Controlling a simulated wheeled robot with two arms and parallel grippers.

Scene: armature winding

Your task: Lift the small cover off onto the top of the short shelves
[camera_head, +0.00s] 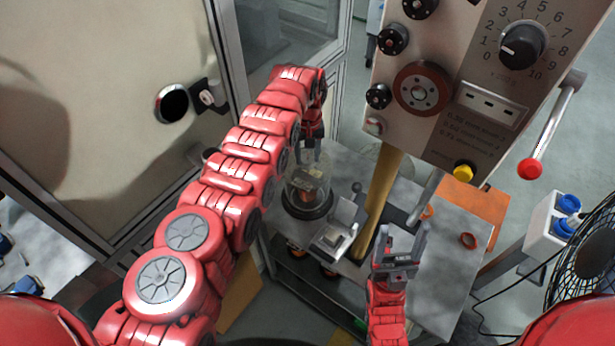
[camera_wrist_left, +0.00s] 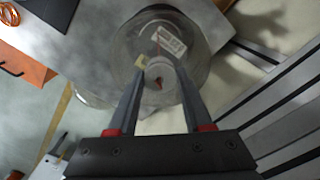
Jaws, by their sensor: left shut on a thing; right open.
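The small cover (camera_head: 308,182) is a clear glass dome over a copper-coloured part, upright on a dark round base at the back of a grey bench. It also shows from above in the left wrist view (camera_wrist_left: 140,38), with a round knob on top. My left gripper (camera_head: 309,153) reaches down over the dome. In the left wrist view its two fingers (camera_wrist_left: 161,76) are closed on the knob. I cannot tell whether the dome's rim is clear of the base. My right gripper (camera_head: 403,240) is open and empty above the bench front. I cannot identify the short shelves for sure.
The grey bench (camera_head: 435,298) has a lower shelf with several parts. A small metal fixture (camera_head: 336,232) stands close to the dome. A winding machine panel (camera_head: 450,95) and its brass post (camera_head: 379,200) are at right. A glazed cabinet (camera_head: 290,40) stands behind; a fan (camera_head: 592,255) is far right.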

